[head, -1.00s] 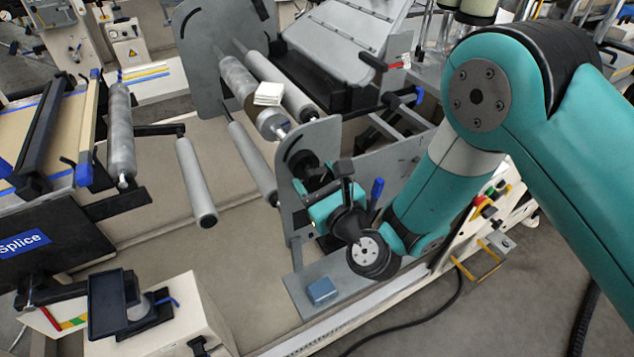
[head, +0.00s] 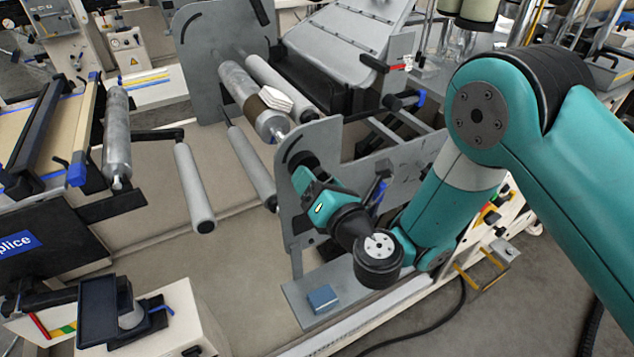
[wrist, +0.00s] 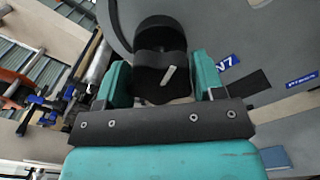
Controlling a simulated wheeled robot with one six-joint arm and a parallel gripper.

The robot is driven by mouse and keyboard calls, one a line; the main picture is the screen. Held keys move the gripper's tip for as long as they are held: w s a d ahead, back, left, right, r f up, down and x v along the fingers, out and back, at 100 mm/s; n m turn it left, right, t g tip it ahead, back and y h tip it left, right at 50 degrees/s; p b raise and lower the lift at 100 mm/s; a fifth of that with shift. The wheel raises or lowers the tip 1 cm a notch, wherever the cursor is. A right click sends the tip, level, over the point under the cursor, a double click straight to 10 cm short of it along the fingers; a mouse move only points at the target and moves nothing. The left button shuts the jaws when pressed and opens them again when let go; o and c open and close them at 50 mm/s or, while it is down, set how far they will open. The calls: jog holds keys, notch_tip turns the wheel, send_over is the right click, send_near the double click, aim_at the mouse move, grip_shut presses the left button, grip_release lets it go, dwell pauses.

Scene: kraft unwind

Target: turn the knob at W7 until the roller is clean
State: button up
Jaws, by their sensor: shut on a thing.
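The knob (wrist: 160,62) is black, with a pale pointer mark, on a grey side plate beside a blue label ending in 7 (wrist: 228,63). My gripper (wrist: 162,82) has its teal fingers on both sides of the knob and is shut on it. In the head view my gripper (head: 299,177) is at the plate's near side, and the knob is mostly hidden. Behind the plate, the grey roller (head: 236,83) carries a dark brown band (head: 256,104) near its near end. A white folded pad (head: 277,99) rests against the roller there.
The grey side plate (head: 322,137) stands close to my gripper. A blue block (head: 323,298) lies on the grey foot plate below. A blue-handled lever (head: 380,190) is just right of my wrist. Bare rollers (head: 195,188) are to the left.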

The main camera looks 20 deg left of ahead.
jog(key=o, duration=0.9)
jog(key=shift+d+f+b, duration=0.1)
jog(key=shift+b, duration=0.25)
jog(key=shift+s+d+f+b, duration=0.1)
jog(key=shift+b, duration=0.45)
jog(key=b+v, duration=0.6)
jog(key=b, duration=0.4)
jog(key=shift+s+d+r, duration=0.2)
jog(key=shift+s+r, duration=0.05)
jog(key=shift+r, duration=0.05)
jog(key=shift+r, duration=0.1)
